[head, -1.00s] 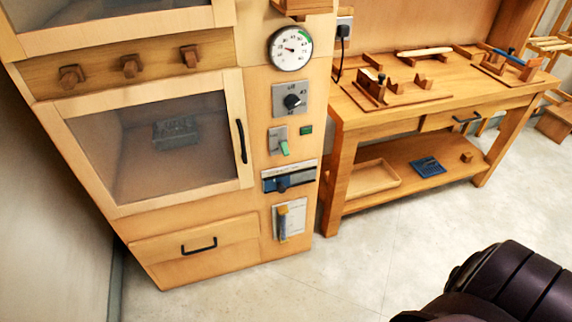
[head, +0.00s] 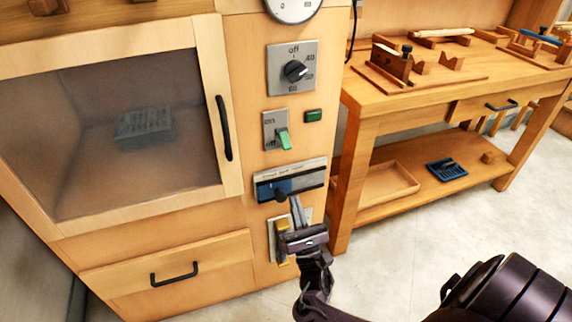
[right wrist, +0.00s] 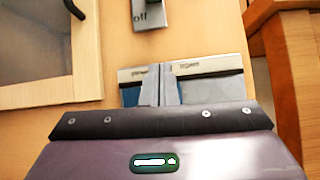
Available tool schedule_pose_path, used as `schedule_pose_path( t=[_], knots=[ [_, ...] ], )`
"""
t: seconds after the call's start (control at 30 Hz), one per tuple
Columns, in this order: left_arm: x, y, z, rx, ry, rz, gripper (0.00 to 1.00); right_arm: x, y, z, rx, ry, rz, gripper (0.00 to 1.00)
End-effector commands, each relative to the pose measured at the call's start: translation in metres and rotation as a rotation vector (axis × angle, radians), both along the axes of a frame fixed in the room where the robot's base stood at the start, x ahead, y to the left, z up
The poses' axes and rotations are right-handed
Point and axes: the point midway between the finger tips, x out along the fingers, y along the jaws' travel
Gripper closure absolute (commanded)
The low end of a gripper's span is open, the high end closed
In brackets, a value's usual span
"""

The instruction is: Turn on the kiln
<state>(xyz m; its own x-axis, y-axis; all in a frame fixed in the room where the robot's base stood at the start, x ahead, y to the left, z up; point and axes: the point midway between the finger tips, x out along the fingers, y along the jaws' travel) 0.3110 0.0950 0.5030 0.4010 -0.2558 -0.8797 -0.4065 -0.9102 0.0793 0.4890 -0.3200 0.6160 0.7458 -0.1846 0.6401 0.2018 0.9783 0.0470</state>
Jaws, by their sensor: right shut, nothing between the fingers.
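The kiln is a tall wooden cabinet (head: 225,215) with a glazed door (head: 110,125), shut, and a strip of controls on its right. A toggle switch with a green lever (head: 284,140) sits on a grey plate marked "on" at the top; its lever points down. In the right wrist view the lower part of that plate (right wrist: 150,18) reads "off". Below is a slider panel (head: 310,179) with a dark knob (head: 281,196). My right gripper (head: 296,203) is shut and empty, its tips in front of the slider panel (right wrist: 205,88), below the switch. Contact is unclear. My left gripper is out of view.
A rotary dial (head: 295,71) and small green indicator (head: 313,115) are above the panel. A yellow-handled item (head: 282,240) is partly hidden behind my gripper. A workbench (head: 420,105) with wooden fixtures stands close on the right. The floor in front is clear.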

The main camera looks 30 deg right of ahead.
Motion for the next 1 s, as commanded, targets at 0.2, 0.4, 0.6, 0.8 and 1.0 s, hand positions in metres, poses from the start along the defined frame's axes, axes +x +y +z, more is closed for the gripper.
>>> schedule_pose_path(
  t=[0.2, 0.4, 0.6, 0.8, 1.0],
  knots=[
    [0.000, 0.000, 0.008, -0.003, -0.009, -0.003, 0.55, -0.003, 0.003, 0.007, -0.058, -0.029, -0.036, 1.00],
    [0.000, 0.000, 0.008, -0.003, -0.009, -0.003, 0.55, -0.002, 0.003, 0.007, -0.056, -0.027, -0.035, 1.00],
    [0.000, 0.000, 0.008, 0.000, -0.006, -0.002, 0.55, 0.007, 0.000, 0.016, -0.055, -0.030, -0.033, 1.00],
    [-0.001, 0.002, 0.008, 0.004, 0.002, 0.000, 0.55, 0.033, -0.007, 0.042, -0.056, -0.032, -0.033, 1.00],
    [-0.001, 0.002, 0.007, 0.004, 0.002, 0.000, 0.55, 0.065, -0.014, 0.070, -0.055, -0.030, -0.032, 1.00]
  ],
)
